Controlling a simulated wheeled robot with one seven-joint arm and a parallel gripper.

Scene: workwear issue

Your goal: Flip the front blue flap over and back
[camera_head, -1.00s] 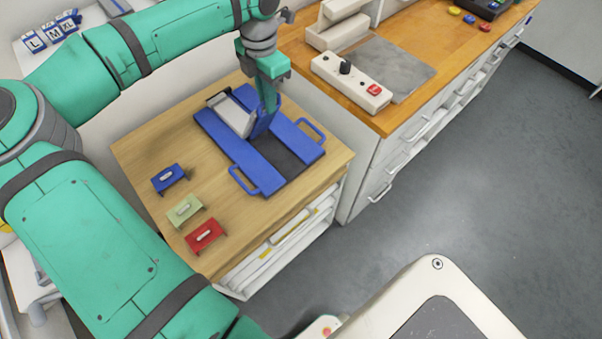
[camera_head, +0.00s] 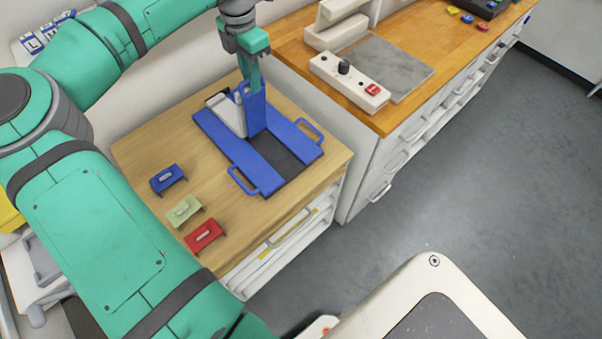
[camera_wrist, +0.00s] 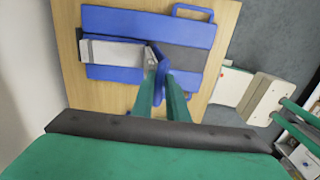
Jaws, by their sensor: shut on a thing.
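The blue folding board (camera_head: 242,160) lies on the wooden tabletop, with a dark grey strip (camera_head: 277,150) down its middle. A blue flap (camera_head: 254,110) stands roughly upright from the board, beside a light grey plate (camera_head: 226,113). My gripper (camera_head: 254,86) is above the board and shut on the upper edge of this flap. In the wrist view the flap (camera_wrist: 162,75) shows edge-on between my fingertips (camera_wrist: 163,84). The fingers hide part of the flap.
Blue (camera_head: 167,179), pale green (camera_head: 185,211) and red (camera_head: 204,235) handled blocks stand on the tabletop (camera_head: 150,140) at left. A higher orange wooden counter (camera_head: 400,112) stands right, carrying a white control box (camera_head: 349,82) with a red button.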

